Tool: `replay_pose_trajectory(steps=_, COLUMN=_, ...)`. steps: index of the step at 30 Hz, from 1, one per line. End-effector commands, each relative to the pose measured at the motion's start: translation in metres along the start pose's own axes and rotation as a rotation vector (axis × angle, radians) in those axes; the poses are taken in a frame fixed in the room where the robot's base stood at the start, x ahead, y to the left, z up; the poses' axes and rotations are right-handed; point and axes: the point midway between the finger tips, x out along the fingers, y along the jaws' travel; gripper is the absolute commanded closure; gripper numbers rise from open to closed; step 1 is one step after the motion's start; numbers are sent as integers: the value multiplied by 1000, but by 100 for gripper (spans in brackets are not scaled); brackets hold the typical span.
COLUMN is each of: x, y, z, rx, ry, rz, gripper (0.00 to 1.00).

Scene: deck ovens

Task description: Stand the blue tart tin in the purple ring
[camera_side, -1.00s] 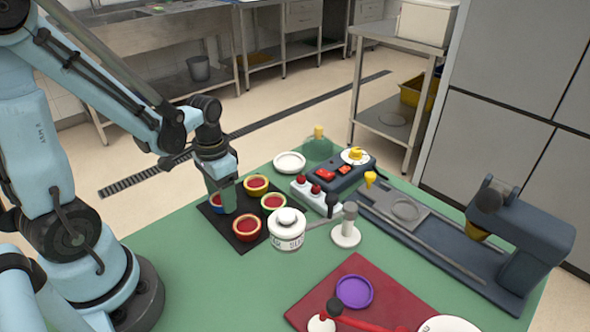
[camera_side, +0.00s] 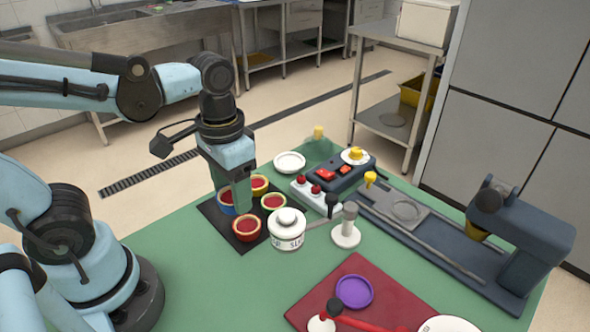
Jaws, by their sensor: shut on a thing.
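The blue tart tin (camera_side: 226,207) with red filling shows at the left of the dark tray, partly hidden behind the fingers. My gripper (camera_side: 241,205) points down and is shut on this tin. I cannot tell whether the tin is clear of the tray. The purple ring (camera_side: 355,292) lies on the dark red board at the front right, well away from my gripper, and nothing stands in it.
Yellow (camera_side: 260,184), green (camera_side: 274,202) and red-orange (camera_side: 247,228) rimmed tarts stand close around on the dark tray (camera_side: 248,247).

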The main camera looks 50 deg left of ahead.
Motion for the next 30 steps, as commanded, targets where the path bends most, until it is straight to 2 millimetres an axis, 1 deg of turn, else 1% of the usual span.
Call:
replay_pose_trajectory(steps=5, x=-11, y=5, z=1, rx=0, ry=0, rz=0, gripper=74)
replay_pose_trajectory(steps=15, x=-56, y=6, z=2, rx=0, ry=0, rz=0, gripper=74)
replay_pose_trajectory(steps=23, x=-64, y=45, z=-29, rx=8, ry=0, rz=0, gripper=74)
replay_pose_trajectory(steps=26, x=-66, y=66, z=-42, rx=9, ry=1, rz=1, gripper=74)
replay_pose_trajectory(steps=29, x=-68, y=93, z=-55, rx=10, ry=1, rz=1, gripper=74)
replay_pose_trajectory(steps=30, x=-68, y=106, z=-60, rx=11, ry=1, rz=1, gripper=74)
